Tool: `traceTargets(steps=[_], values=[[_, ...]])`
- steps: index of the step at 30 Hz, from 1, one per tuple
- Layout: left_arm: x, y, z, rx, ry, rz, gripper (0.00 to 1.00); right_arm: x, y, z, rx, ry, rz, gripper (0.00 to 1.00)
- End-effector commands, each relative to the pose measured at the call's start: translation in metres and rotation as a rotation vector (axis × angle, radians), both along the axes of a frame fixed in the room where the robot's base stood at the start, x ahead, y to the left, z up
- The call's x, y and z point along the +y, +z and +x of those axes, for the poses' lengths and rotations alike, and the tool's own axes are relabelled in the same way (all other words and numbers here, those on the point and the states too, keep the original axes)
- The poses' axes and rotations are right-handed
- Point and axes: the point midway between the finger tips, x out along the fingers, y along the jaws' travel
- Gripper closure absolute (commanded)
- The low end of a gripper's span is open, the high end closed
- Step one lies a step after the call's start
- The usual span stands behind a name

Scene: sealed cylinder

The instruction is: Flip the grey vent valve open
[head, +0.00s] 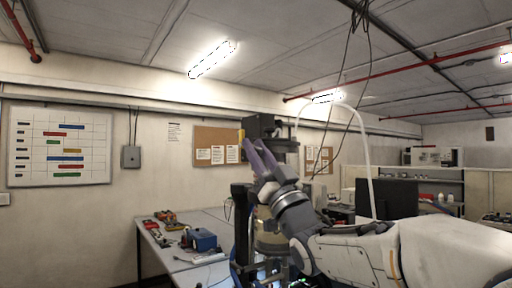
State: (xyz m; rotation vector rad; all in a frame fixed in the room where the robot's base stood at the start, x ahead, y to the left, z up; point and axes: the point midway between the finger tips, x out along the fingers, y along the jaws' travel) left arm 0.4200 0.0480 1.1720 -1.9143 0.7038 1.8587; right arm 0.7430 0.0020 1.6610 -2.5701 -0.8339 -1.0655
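My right gripper (254,145) reaches in from the lower right. Its two purple fingers point up and left, in front of a dark box-shaped head (262,126) with a yellow part (241,139) on its left side. Whether the fingertips touch this head or have anything between them is unclear. Below, a tan cylinder body (270,242) shows partly behind my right wrist and forearm. I cannot make out the grey vent valve; my gripper may cover it. My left gripper is not in view.
A grey workbench (195,261) on the left holds a blue box (203,240) and several small coloured items. A curved white pipe (367,165) and a dark panel (386,199) stand behind my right arm. Dark cables (345,100) hang from the ceiling.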

Motion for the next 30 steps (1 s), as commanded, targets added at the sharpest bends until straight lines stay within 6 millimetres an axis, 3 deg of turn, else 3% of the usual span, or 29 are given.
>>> traceTargets(steps=[2,4,5,14,21,30], values=[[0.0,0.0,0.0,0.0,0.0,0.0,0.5,0.0,0.0,0.0,0.0,0.0,0.0,0.72],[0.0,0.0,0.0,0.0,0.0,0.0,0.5,0.0,0.0,0.0,0.0,0.0,0.0,0.95],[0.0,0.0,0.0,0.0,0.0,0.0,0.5,0.0,0.0,0.0,0.0,0.0,0.0,1.0],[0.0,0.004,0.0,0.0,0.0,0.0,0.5,0.0,0.005,-0.002,0.043,0.002,-0.034,1.0],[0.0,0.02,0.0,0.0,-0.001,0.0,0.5,0.0,0.01,-0.001,0.176,0.001,-0.129,1.0],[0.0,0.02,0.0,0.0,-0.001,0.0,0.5,0.0,0.006,0.0,0.202,0.0,-0.146,1.0]])
